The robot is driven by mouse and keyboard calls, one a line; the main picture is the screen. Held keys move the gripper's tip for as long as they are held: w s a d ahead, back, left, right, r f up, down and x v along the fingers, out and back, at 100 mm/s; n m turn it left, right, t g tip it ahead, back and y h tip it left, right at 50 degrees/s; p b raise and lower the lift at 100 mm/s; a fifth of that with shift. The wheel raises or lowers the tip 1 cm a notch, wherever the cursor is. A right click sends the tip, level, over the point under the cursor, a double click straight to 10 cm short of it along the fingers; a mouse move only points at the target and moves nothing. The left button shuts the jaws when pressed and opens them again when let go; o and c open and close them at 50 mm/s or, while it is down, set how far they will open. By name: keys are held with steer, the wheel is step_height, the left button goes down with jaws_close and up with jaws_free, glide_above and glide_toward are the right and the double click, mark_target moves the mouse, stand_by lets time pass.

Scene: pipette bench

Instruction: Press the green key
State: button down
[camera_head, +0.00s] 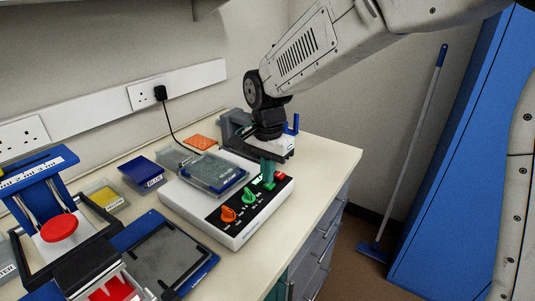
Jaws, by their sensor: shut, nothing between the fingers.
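My gripper (268,180) is shut and empty. It points down with its tips right at the green key; I cannot tell whether they touch it or hover just above. A red key (281,175) lies just right of the tips. A green knob (249,195) and an orange knob (228,213) stand on the same panel to the left.
A clear-lidded tray (212,172) sits on top of the device. Left are a dark tray with blue rim (168,258), a blue box (143,172) and a stand with a red knob (59,228). The bench's right end (333,160) is clear. A blue cabinet (455,150) stands right.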

steer(key=shift+f, duration=0.7)
